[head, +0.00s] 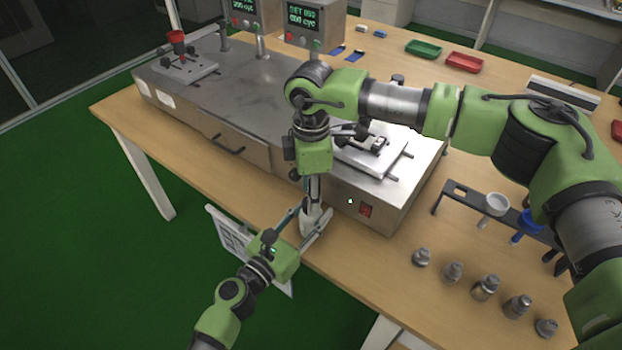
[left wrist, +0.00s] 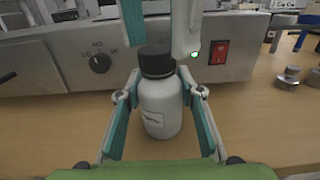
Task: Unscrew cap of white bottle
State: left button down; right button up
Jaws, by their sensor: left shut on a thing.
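The white bottle with a black cap (left wrist: 157,62) stands upright on the table in the left wrist view. Its white body (left wrist: 160,104) is between the fingers of my left gripper (left wrist: 160,112), which is shut on it. In the head view the bottle (head: 311,220) is partly hidden by both grippers, and my left gripper (head: 312,225) reaches it from the lower left. My right gripper (head: 314,196) points down from above the bottle. In the left wrist view its two fingers are apart, close to the cap's sides; contact is not clear.
A steel machine with a red switch (head: 366,210) stands right behind the bottle. Several metal weights (head: 485,288) stand on the table at the right, near a dark rack (head: 462,194) holding cups. The table's front edge is close to the bottle.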

jog(key=shift+f, duration=0.9)
grip_shut()
jog(key=n, duration=0.6)
jog(key=shift+n, duration=0.3)
jog(key=n, duration=1.3)
jog(key=shift+r+n, duration=0.1)
jog(key=shift+n, duration=0.2)
jog(key=n, duration=0.6)
jog(key=shift+n, duration=0.4)
jog(key=n, duration=0.6)
jog(key=shift+n, duration=0.4)
jog(key=n, duration=0.6)
jog(key=shift+n, duration=0.4)
jog(key=n, duration=0.6)
jog(key=shift+n, duration=0.4)
jog(key=n, duration=0.6)
jog(key=shift+n, duration=0.3)
